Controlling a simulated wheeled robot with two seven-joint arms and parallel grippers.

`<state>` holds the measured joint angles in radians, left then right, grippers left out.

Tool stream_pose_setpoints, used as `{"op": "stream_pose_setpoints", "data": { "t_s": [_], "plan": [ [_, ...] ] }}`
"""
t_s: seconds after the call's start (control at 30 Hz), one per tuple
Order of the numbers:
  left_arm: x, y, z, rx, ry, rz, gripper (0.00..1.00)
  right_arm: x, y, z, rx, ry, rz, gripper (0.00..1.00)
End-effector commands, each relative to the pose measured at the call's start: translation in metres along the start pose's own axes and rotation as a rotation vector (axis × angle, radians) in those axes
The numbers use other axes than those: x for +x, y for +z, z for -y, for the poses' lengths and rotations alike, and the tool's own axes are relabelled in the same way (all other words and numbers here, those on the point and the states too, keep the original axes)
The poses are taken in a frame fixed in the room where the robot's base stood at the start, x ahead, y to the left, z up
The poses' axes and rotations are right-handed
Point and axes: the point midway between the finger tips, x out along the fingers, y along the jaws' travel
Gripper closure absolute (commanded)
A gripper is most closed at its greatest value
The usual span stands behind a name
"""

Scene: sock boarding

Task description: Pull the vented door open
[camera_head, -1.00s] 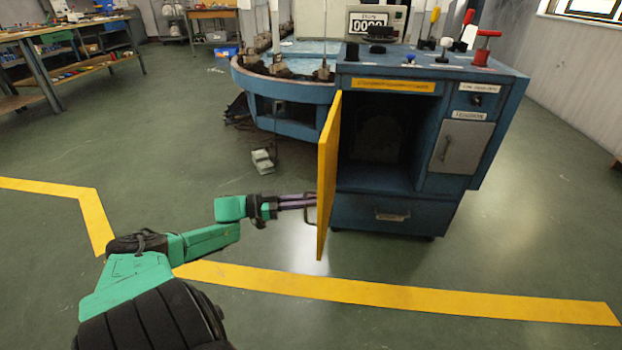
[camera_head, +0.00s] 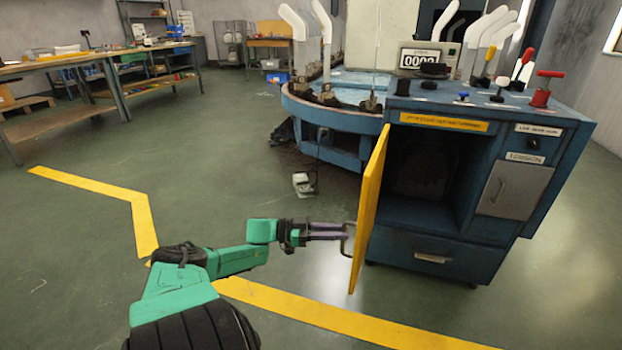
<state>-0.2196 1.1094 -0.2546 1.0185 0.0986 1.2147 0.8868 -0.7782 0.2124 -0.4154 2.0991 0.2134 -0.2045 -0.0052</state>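The yellow door (camera_head: 369,208) stands swung open, seen nearly edge-on, at the left side of the blue cabinet (camera_head: 435,235). The cabinet's dark compartment (camera_head: 422,170) shows behind it. A dark bar handle (camera_head: 347,240) sticks out from the door's outer face, on its left. My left gripper (camera_head: 343,232) reaches in from the left with its fingers at this handle. The fingers look close together, but whether they grip the bar is too small to tell. Vents on the door cannot be made out from this angle. My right gripper is not in view.
A round blue machine table (camera_head: 330,118) with white upright forms adjoins the cabinet. Levers and knobs (camera_head: 498,88) stand on the cabinet top. A small grey-white object (camera_head: 303,184) lies on the floor. Workbenches (camera_head: 80,65) stand at the far left.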

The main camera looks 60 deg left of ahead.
Motion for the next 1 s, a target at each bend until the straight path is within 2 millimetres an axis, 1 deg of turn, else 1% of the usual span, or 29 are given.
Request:
{"op": "stream_pose_setpoints", "data": {
  "t_s": [0.03, 0.13, 0.3, 0.4, 0.5, 0.63, 1.0],
  "plan": [
    [-0.010, -0.002, 0.000, -0.001, -0.003, 0.005, 0.73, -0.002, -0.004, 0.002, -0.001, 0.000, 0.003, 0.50],
    [-0.034, -0.001, 0.000, -0.001, -0.004, 0.005, 0.73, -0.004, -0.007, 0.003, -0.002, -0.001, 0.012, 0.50],
    [-0.079, 0.002, 0.001, 0.000, -0.004, 0.005, 0.73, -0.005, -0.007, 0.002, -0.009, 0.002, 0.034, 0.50],
    [-0.103, 0.002, 0.000, 0.001, -0.003, 0.004, 0.73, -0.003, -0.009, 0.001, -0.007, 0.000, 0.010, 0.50],
    [-0.119, 0.002, 0.000, 0.001, -0.001, 0.003, 0.73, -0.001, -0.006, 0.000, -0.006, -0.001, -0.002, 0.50],
    [-0.126, 0.001, -0.001, 0.000, 0.000, 0.002, 0.73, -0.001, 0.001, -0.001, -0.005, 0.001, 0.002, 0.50],
    [-0.126, 0.000, -0.001, 0.000, 0.000, 0.001, 0.73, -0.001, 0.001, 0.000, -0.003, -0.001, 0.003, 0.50]
  ]
}}
